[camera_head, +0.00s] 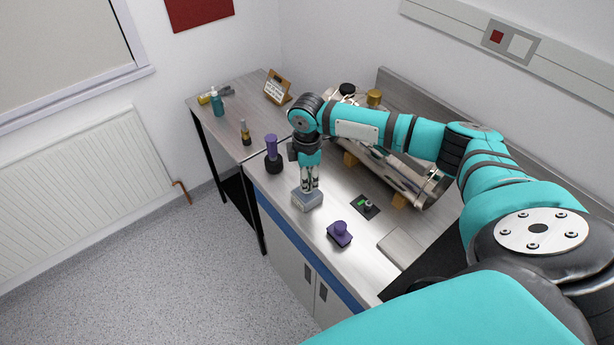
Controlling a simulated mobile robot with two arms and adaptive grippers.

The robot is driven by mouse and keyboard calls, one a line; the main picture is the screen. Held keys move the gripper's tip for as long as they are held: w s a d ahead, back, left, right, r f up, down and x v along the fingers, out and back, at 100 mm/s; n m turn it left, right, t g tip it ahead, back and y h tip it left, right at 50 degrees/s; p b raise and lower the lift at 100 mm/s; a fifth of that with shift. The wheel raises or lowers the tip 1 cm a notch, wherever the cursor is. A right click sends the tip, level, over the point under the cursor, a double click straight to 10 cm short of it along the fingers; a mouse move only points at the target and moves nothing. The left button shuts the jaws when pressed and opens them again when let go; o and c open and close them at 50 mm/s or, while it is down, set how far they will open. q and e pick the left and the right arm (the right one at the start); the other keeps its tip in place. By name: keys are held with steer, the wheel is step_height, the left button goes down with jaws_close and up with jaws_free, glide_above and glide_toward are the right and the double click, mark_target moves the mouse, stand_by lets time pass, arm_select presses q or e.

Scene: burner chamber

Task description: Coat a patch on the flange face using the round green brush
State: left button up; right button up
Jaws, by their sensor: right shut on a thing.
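My right gripper (310,186) points straight down over the worktop and is shut on the top of a grey block (307,201). The fingers hide the block's upper part, and I cannot tell whether it is clear of the worktop. A small black square (372,212) with a green part (361,203) lies to the right of it; I cannot tell whether this is the round green brush. The metal burner chamber (400,172) lies on wooden blocks behind, partly hidden by my right arm. A flange shows at its near right end (430,190). My left gripper is not in view.
A purple-knobbed block (340,235) stands near the front edge. A purple cylinder in a black base (272,152) and a small amber-and-black bottle (246,134) stand to the left. A teal pump bottle (217,103) and a sign (277,88) are farther back. A flat grey plate (402,249) lies at right.

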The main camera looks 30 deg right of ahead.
steer(key=shift+f, duration=0.5)
stand_by(0.6)
steer(key=shift+s+f, duration=0.1)
stand_by(2.0)
step_height(320, 180, up, 3)
steer(key=p, duration=0.3)
steer(key=shift+f, duration=0.15)
steer(key=shift+r+p, duration=0.95)
steer(key=shift+r, duration=1.25)
